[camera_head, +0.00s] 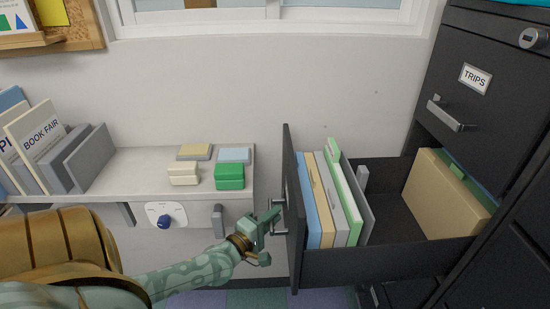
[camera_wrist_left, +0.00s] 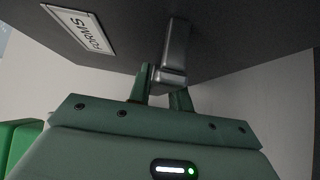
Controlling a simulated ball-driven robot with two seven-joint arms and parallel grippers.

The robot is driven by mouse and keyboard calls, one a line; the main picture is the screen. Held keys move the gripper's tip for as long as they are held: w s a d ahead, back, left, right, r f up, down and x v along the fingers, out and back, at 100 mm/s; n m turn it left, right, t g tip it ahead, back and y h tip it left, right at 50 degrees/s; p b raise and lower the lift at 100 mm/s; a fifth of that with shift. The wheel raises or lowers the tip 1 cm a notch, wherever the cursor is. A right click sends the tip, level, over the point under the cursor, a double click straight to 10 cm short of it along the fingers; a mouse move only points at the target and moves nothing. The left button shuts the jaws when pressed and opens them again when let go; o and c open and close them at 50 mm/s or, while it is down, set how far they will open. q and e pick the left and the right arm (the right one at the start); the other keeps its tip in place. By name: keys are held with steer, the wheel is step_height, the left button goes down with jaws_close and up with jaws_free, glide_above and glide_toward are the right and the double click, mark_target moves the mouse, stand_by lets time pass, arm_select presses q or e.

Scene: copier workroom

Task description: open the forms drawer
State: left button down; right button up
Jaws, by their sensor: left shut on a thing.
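The forms drawer (camera_head: 392,258) stands pulled well out of the dark cabinet, to the left. Colored folders (camera_head: 330,200) stand upright behind its front, and a tan folder (camera_head: 444,195) stands near the cabinet. In the left wrist view the drawer front (camera_wrist_left: 230,25) carries a label reading FORMS (camera_wrist_left: 80,28) and a metal handle (camera_wrist_left: 176,55). My left gripper (camera_head: 272,222) is at the outer face of the drawer front, shut on the handle; its green fingers (camera_wrist_left: 162,90) sit either side of the handle's end. My right gripper is not in view.
The TRIPS drawer (camera_head: 480,90) above is shut. A white counter (camera_head: 130,165) at the left holds books, grey bookends and small colored boxes (camera_head: 229,176). The counter's right end is close to my left gripper and the drawer front.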

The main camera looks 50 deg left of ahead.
arm_select(q)
steer(key=c, duration=1.3)
jaws_free()
steer(key=s+p, duration=0.1)
steer(key=s, duration=0.4)
steer(key=s+d+p, duration=0.1)
steer(key=s, duration=0.4)
steer(key=s+p, duration=0.1)
steer(key=s, duration=0.5)
steer(key=shift+s+d, duration=0.1)
steer(key=shift+d, duration=0.05)
